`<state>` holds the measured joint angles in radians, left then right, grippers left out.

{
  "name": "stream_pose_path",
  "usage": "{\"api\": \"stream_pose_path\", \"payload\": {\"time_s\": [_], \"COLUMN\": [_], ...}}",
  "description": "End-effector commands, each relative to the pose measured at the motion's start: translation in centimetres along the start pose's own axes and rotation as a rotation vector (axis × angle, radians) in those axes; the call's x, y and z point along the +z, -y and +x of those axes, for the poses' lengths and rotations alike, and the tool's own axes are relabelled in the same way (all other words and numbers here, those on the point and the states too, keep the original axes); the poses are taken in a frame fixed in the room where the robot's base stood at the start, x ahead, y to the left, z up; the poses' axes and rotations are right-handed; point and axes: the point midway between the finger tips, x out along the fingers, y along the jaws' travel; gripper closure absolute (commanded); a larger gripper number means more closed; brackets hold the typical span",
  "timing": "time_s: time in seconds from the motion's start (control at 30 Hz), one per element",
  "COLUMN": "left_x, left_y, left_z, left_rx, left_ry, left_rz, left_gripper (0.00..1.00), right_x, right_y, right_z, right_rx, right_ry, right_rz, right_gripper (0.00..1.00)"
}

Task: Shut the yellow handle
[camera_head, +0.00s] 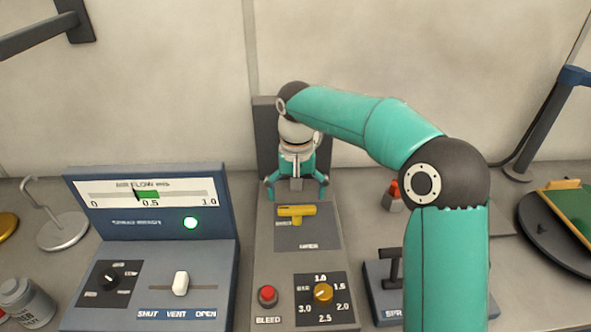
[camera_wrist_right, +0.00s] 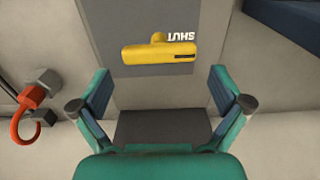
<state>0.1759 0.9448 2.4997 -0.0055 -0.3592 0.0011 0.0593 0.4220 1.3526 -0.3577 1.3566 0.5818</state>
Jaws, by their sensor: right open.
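The yellow handle (camera_head: 296,211) is a small T-shaped lever on the dark plate of the middle grey panel (camera_head: 262,250). In the head view its bar lies crosswise, left to right. In the right wrist view the yellow handle (camera_wrist_right: 157,51) lies ahead of the fingers, beside the printed word SHUT. My right gripper (camera_head: 297,190) points down just behind the handle, its fingers spread wide. In the wrist view the right gripper (camera_wrist_right: 162,92) is open and empty, and nothing touches the handle. My left gripper is not in view.
A red button (camera_head: 268,295) and a yellow knob (camera_head: 323,292) sit at the front of the middle panel. A blue air flow console (camera_head: 150,250) stands on the left. A red hook (camera_wrist_right: 28,112) shows at left in the wrist view.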

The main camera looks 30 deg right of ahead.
Motion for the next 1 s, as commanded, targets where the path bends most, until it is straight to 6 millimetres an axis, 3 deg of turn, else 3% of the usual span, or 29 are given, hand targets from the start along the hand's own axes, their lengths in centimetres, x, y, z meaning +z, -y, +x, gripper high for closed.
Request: {"api": "stream_pose_path", "payload": {"time_s": [0.2,0.4,0.6,1.0], "left_x": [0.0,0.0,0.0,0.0], "left_y": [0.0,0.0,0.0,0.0], "left_z": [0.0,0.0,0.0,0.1], "left_rx": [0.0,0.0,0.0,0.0], "left_ry": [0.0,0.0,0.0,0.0], "left_rz": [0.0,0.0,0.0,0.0], "left_gripper": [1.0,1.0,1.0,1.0], "right_x": [-0.2,-0.2,-0.2,-0.2], "right_y": [0.2,0.2,0.2,0.2], "right_z": [-4.7,-7.4,-8.4,-8.4], "right_rx": [-0.003,-0.002,-0.001,-0.001], "right_ry": [-0.005,-0.004,-0.002,-0.001], "right_rz": [0.0,0.0,0.0,0.0], "right_gripper": [0.0,0.0,0.0,0.0]}}
